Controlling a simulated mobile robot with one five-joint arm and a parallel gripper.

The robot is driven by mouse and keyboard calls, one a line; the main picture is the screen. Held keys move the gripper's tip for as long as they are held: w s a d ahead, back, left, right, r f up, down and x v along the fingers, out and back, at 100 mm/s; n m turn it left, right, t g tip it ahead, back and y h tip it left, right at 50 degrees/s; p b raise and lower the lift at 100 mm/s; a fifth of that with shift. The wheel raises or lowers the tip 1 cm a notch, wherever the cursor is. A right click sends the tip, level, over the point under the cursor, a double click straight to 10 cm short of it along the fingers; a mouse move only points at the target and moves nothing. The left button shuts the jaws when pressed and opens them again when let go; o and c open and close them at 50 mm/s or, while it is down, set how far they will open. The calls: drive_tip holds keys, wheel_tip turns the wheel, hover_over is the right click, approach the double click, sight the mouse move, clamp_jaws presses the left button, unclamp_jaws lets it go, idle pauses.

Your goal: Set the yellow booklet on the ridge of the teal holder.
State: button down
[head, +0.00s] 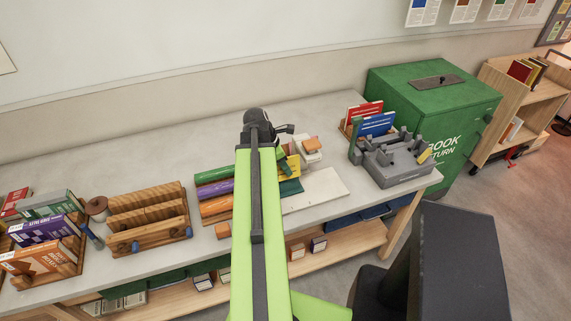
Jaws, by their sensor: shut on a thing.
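The yellow booklet (294,168) shows in the head view just right of my arm, partly covered by the arm and gripper. My gripper (283,160) is mostly hidden behind the arm and is shut on the booklet. The teal holder (291,188) lies on the table just below the booklet in the picture, its left part hidden by my arm. I cannot tell whether the booklet touches the holder's ridge.
A white board (318,191) lies right of the holder, with an orange-topped block (311,145) behind. Rolled coloured tubes (215,190) lie left of my arm. A grey fixture (395,160) and a green book return box (432,100) stand right.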

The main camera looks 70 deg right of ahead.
sight(285, 176)
drive_tip(key=shift+f+b, duration=1.25)
drive_tip(key=shift+f, duration=0.15)
drive_tip(key=shift+f, duration=0.15)
drive_tip(key=shift+f+b, duration=1.1)
drive_tip(key=shift+b, duration=0.15)
drive_tip(key=shift+f+b, duration=0.85)
drive_tip(key=c, duration=0.9)
unclamp_jaws()
wheel_tip(285, 176, up, 9)
drive_tip(key=p, duration=0.9)
drive_tip(key=shift+r, duration=0.15)
